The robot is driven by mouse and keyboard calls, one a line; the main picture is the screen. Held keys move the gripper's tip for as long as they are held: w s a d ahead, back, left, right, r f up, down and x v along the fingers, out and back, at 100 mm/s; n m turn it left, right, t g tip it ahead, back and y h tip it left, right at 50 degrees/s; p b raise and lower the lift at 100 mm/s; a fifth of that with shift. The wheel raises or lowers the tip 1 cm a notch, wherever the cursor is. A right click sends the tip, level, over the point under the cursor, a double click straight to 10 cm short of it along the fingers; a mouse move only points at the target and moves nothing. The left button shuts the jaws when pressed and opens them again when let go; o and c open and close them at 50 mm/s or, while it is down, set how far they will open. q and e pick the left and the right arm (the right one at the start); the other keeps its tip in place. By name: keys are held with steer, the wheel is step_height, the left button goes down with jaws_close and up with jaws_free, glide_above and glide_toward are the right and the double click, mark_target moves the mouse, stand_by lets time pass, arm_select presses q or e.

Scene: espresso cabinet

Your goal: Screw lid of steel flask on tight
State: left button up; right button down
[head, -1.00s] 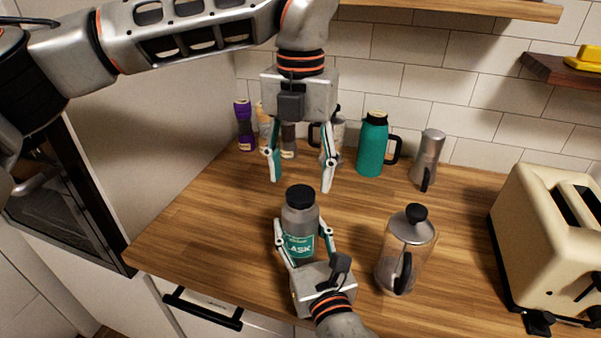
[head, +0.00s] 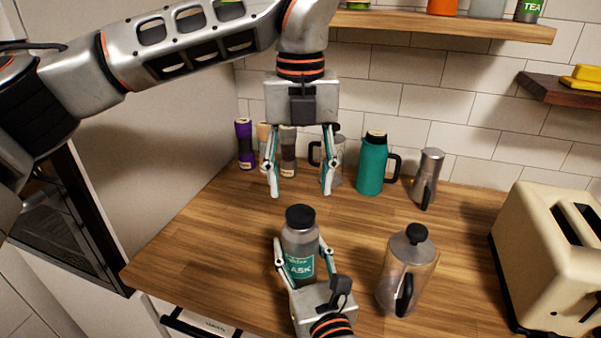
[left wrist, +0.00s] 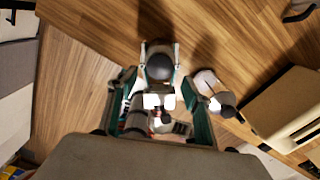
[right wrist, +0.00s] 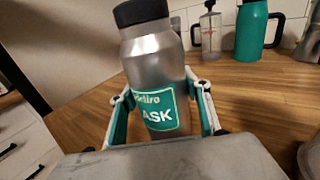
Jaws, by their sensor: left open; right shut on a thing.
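The steel flask (head: 300,243) stands on the counter, with a green label and a black lid (head: 300,215) at its top. The lid appears seated, but I cannot tell how tight. My right gripper (head: 301,246) is shut around the flask's body from the front; the right wrist view shows the flask (right wrist: 155,65) between its fingers. My left gripper (head: 300,192) points down, open and empty, above the lid and apart from it. In the left wrist view the lid (left wrist: 159,67) shows beyond the open fingers.
A glass press (head: 406,268) with a black knob stands right of the flask. A cream toaster (head: 545,255) is at the right edge. A teal jug (head: 371,167), a metal pot (head: 427,180) and several bottles line the back wall. Wood shelves hang above.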

mark_target(300, 213)
arm_select(q)
steer(key=shift+f, duration=3.5)
steer(key=c, duration=1.2)
steer(key=shift+o, duration=0.2)
steer(key=o, duration=1.3)
steer(key=shift+r, duration=0.1)
step_height(300, 213, up, 12)
